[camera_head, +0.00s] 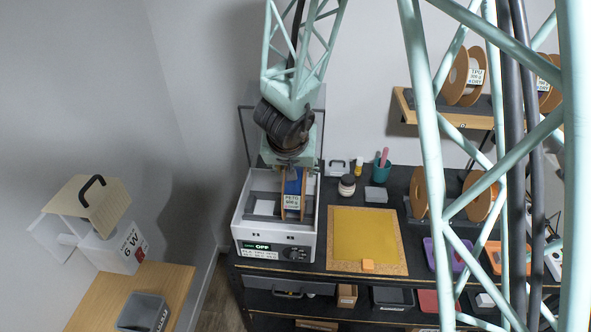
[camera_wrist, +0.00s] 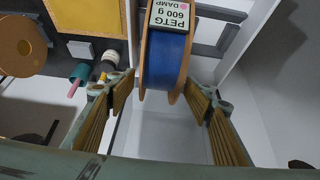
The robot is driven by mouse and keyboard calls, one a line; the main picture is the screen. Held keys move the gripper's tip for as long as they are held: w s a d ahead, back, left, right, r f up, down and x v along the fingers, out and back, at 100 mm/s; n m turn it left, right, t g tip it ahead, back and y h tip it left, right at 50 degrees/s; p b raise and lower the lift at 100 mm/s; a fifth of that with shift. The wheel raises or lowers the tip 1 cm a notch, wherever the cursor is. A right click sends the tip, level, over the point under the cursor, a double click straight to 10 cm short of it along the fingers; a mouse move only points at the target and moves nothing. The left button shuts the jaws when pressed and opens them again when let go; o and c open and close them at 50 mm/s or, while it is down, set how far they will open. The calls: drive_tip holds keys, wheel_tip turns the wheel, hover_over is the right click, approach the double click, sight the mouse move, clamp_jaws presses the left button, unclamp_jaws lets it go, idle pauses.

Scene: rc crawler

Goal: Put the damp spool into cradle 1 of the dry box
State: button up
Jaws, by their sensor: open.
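The damp spool (camera_head: 291,199) has orange flanges, blue filament and a label reading PETG 600 g DAMP. It stands upright inside the open white dry box (camera_head: 248,244), whose front display reads OFF. My gripper (camera_head: 288,163) is just above the spool, over the box. In the wrist view, the spool (camera_wrist: 165,65) lies between and slightly ahead of my open fingers (camera_wrist: 157,92), with gaps visible on both sides. Grey cradle bars (camera_wrist: 217,45) cross the box beside the spool. No cradle number is readable, and whether the spool is fully seated cannot be told.
A yellow mat (camera_head: 363,235) with a small orange block lies right of the box. A jar (camera_head: 347,185) and teal cup (camera_head: 381,169) stand behind it. More spools are on the wall shelf (camera_head: 403,106) and bench. A white device (camera_head: 113,243) stands at left.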

drive_tip(key=shift+p+v, duration=0.55)
drive_tip(key=shift+v, duration=1.2)
